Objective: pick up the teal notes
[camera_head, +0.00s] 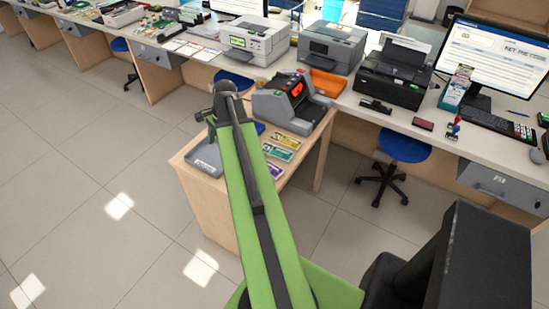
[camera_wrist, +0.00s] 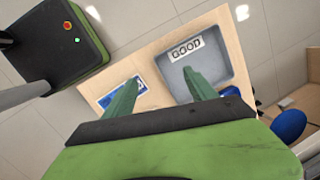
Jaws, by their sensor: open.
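In the head view a teal-green bundle of notes (camera_head: 285,140) lies flat on the small wooden side table, beside a yellow bundle (camera_head: 277,152) and a purple one (camera_head: 275,170). In the wrist view my gripper (camera_wrist: 158,88) is open and empty, its two green fingers apart above the table. The teal notes cannot be made out in the wrist view. My arm crosses the head view and hides part of the table; the gripper does not show clearly there.
A grey tray marked GOOD (camera_wrist: 222,50) stands on the table (camera_wrist: 146,56), below the right finger. A note-counting machine (camera_head: 290,100) stands behind the notes. Printers (camera_head: 254,40) line the counter. A blue stool (camera_head: 404,148) stands right; the left floor is clear.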

